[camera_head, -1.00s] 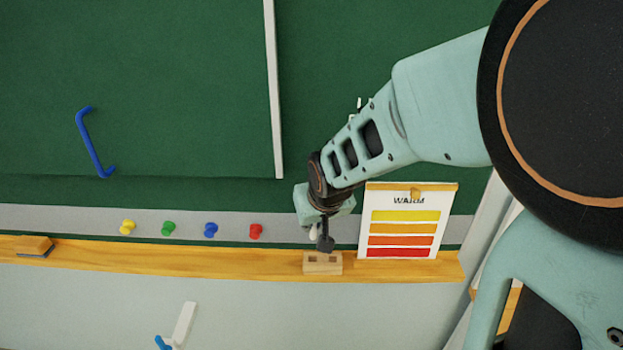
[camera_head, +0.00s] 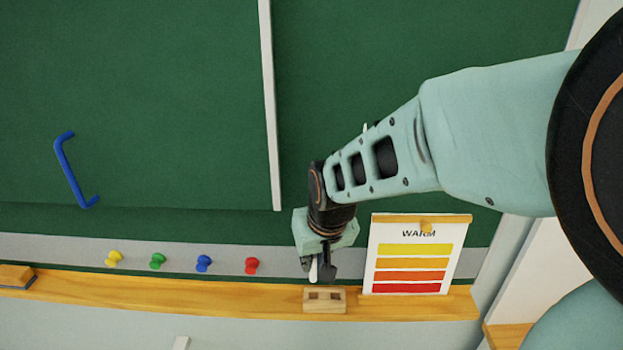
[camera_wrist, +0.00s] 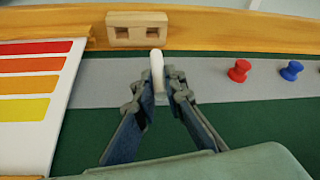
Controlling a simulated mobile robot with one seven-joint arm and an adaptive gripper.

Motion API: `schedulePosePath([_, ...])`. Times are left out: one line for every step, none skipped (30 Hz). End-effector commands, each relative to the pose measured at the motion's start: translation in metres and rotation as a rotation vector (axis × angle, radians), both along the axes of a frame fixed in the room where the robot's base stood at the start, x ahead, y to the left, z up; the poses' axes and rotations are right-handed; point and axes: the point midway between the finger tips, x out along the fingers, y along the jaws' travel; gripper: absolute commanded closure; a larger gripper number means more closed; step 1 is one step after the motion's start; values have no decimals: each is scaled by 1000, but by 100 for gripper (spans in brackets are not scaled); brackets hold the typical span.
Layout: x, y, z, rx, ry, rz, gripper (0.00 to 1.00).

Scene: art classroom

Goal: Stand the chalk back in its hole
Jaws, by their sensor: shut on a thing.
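A white chalk stick (camera_wrist: 156,68) is held between the fingers of my gripper (camera_wrist: 160,82) in the wrist view. In the head view the chalk (camera_head: 313,269) shows as a small white piece at my gripper (camera_head: 318,268). A small wooden block (camera_head: 324,300) with two dark square holes sits on the wooden ledge. It also shows in the wrist view (camera_wrist: 136,43), just beyond the chalk's tip. The chalk appears apart from the block, and both visible holes look empty. My fingers hide the chalk's lower part.
A "WARM" colour card (camera_head: 416,256) stands close to the right of the block on the ledge (camera_head: 180,302). A wooden eraser (camera_head: 15,276) and a blue handle (camera_head: 70,172) are further left.

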Motion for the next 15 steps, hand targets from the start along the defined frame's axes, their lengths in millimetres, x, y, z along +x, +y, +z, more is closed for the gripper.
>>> schedulePosePath([0, 0, -6, 0, 0, 0, 100])
schedulePosePath([0, 0, -7, 0, 0, 0, 100])
schedulePosePath([0, 0, -10, 0, 0, 0, 100])
schedulePosePath([0, 0, -12, 0, 0, 0, 100])
schedulePosePath([0, 0, -14, 0, 0, 0, 100])
schedulePosePath([0, 0, -16, 0, 0, 0, 100])
schedulePosePath([0, 0, -18, 0, 0, 0, 100])
schedulePosePath([0, 0, -19, 0, 0, 0, 100])
schedulePosePath([0, 0, -22, 0, 0, 0, 100])
schedulePosePath([0, 0, -24, 0, 0, 0, 100])
schedulePosePath([0, 0, -26, 0, 0, 0, 100])
schedulePosePath([0, 0, -28, 0, 0, 0, 100])
schedulePosePath([0, 0, -30, 0, 0, 0, 100])
schedulePosePath([0, 0, -32, 0, 0, 0, 100])
schedulePosePath([0, 0, -34, 0, 0, 0, 100])
